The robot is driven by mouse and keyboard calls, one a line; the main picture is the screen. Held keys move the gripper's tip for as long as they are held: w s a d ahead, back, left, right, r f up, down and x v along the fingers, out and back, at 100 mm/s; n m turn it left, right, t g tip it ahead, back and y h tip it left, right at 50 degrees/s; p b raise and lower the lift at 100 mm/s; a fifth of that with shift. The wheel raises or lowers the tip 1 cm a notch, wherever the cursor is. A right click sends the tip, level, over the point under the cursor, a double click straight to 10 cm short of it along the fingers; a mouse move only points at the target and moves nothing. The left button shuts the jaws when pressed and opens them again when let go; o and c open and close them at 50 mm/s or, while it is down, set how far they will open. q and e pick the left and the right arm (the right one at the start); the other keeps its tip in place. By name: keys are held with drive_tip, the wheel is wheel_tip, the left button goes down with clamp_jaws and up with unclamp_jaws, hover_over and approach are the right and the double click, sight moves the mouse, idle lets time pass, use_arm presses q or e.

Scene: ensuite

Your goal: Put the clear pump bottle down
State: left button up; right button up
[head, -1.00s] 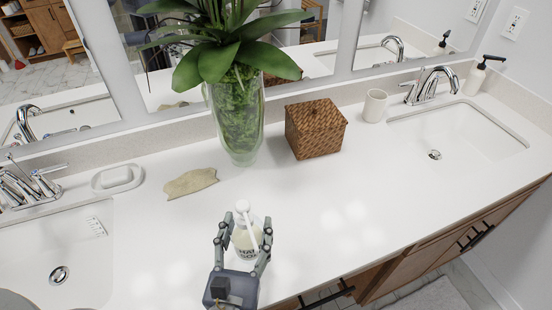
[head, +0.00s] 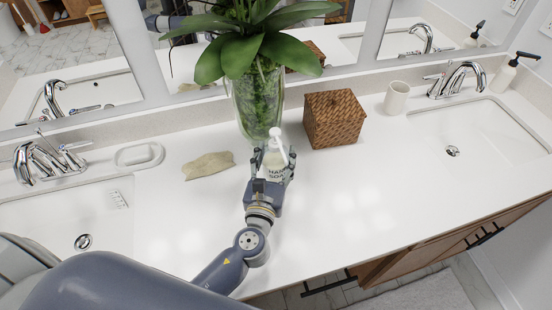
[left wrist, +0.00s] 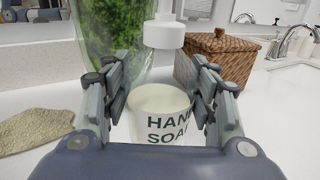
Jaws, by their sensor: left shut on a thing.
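The clear pump bottle (head: 273,163) has a white pump top and "HAND SOAP" lettering. It is upright over the white counter, just in front of the glass plant vase. My left gripper (head: 272,168) is shut on it, with a finger on each side of the body. In the left wrist view the bottle (left wrist: 160,112) sits between the two fingers of the gripper (left wrist: 160,100). The bottle's base is hidden behind the gripper, so I cannot tell whether it touches the counter. My right gripper is not in view.
The glass vase (head: 258,105) with a leafy plant stands right behind the bottle. A woven box (head: 334,120) is to its right and a beige cloth-like piece (head: 208,165) to its left. A cup (head: 396,98) and a soap dish (head: 138,155) stand farther out. The counter's front right is clear.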

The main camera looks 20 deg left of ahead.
sight(276, 165)
use_arm(q)
drive_tip(key=shift+w, duration=0.4)
drive_tip(key=shift+f, duration=0.25)
drive_tip(key=shift+f+b, duration=0.35)
drive_tip(key=shift+f, duration=1.1)
drive_tip(key=shift+f, duration=0.1)
drive_tip(key=o, duration=0.9)
drive_tip(key=shift+f, duration=0.15)
drive_tip(key=o, duration=0.4)
drive_tip(key=shift+o, duration=0.2)
